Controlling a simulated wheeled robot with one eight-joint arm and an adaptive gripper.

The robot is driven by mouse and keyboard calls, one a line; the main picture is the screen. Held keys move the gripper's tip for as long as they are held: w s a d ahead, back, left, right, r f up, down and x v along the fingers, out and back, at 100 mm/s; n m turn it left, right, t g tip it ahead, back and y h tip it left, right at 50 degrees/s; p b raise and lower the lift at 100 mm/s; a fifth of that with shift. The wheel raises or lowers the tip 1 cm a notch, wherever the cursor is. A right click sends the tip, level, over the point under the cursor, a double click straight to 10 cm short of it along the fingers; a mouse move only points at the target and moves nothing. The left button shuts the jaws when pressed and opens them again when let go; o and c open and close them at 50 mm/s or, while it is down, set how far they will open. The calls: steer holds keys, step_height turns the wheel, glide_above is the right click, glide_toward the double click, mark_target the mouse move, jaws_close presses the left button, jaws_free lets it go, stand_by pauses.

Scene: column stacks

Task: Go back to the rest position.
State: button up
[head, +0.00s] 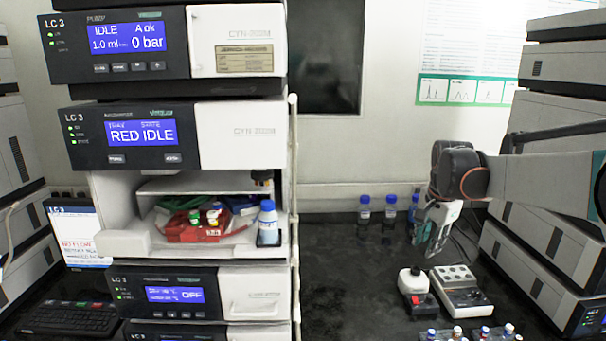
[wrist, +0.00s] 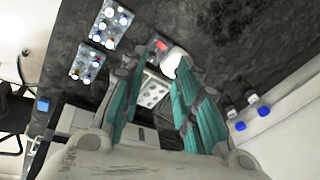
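My gripper (head: 432,245) hangs at the end of my arm on the right side of the head view, pointing down above the dark bench. In the wrist view its two teal-padded fingers (wrist: 160,78) stand apart with nothing held between them. Below and beyond the fingers are a white bottle-like device with a red part (head: 416,283) and a grey block with round wells (head: 459,290). The gripper looks clear of both.
An instrument stack (head: 240,150) fills the left, with a red tray (head: 195,230) and a blue-capped bottle (head: 268,222) in its open bay. Another stack (head: 545,240) stands right. Blue-capped bottles (head: 364,208) stand at the back. Vial racks (wrist: 110,22) lie in front. Bare bench (head: 340,270) lies between.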

steer(key=s+a+r+n+t, duration=0.1)
steer(key=s+a+r+n, duration=0.2)
steer(key=s, duration=0.6)
steer(key=s+a+r+n+t, duration=0.1)
steer(key=s+a+n, duration=0.35)
steer(key=s, duration=0.35)
steer(key=s+a+f+n+t, duration=0.1)
steer(key=s+a+f+n, duration=0.1)
steer(key=s, duration=0.5)
steer(key=s+a+f+n+t, duration=0.1)
steer(key=s+a+f+n, duration=0.1)
steer(key=s, duration=0.5)
step_height(320, 180, down, 2)
steer(key=shift+s+a+f+n+t, duration=0.2)
steer(key=shift+s+n+t, duration=0.1)
steer(key=shift+n, duration=0.45)
